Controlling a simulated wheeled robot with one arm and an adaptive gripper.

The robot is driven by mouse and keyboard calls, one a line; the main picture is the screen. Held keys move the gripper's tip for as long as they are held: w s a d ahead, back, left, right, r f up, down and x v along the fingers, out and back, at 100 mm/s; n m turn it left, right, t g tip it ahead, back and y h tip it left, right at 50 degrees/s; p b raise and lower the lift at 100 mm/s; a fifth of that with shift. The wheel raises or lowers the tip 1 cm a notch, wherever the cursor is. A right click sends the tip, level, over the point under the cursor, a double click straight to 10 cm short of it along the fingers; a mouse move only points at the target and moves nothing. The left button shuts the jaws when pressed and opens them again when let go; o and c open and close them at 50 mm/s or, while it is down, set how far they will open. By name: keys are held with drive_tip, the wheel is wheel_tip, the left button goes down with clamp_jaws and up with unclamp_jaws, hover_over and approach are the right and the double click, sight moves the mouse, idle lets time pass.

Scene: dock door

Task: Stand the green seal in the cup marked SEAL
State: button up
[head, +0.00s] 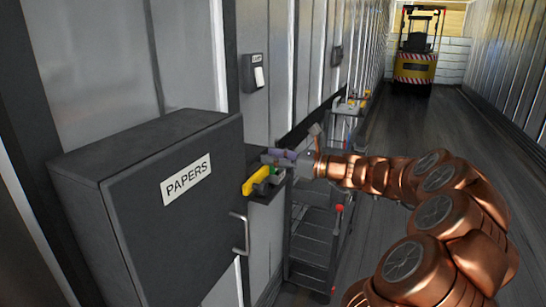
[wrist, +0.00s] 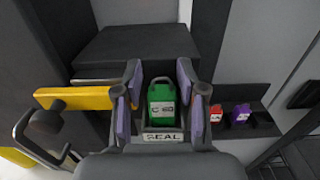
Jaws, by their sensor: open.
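The green seal (wrist: 162,103), a small padlock-shaped block with a pale label and a grey loop on top, is in the middle of the wrist view. It looks upright in the cup marked SEAL (wrist: 163,136), just behind the cup's label; its base is hidden. My gripper (wrist: 158,98) is open, with one purple-padded finger on each side of the seal and small gaps visible. In the head view, my gripper (head: 281,157) is at the wall past the cabinet, and a bit of the green seal (head: 274,170) shows beneath it.
A yellow bar (wrist: 75,97) sticks out left of the cup. A red block (wrist: 215,114) and a purple block (wrist: 240,115) stand on a dark shelf to the right. The PAPERS cabinet (head: 178,225) is near, with its handle. A dark cart (head: 313,245) stands below my arm. A forklift (head: 415,65) is far off.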

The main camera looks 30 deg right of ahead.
drive_tip(key=shift+d, duration=0.25)
drive_tip(key=b+v, duration=0.2)
drive_tip(key=v, duration=0.9)
drive_tip(key=shift+s+r+b, duration=0.35)
drive_tip(key=shift+s+r, duration=0.1)
drive_tip(key=shift+w+d+f, duration=0.1)
drive_tip(key=shift+w+d, duration=0.05)
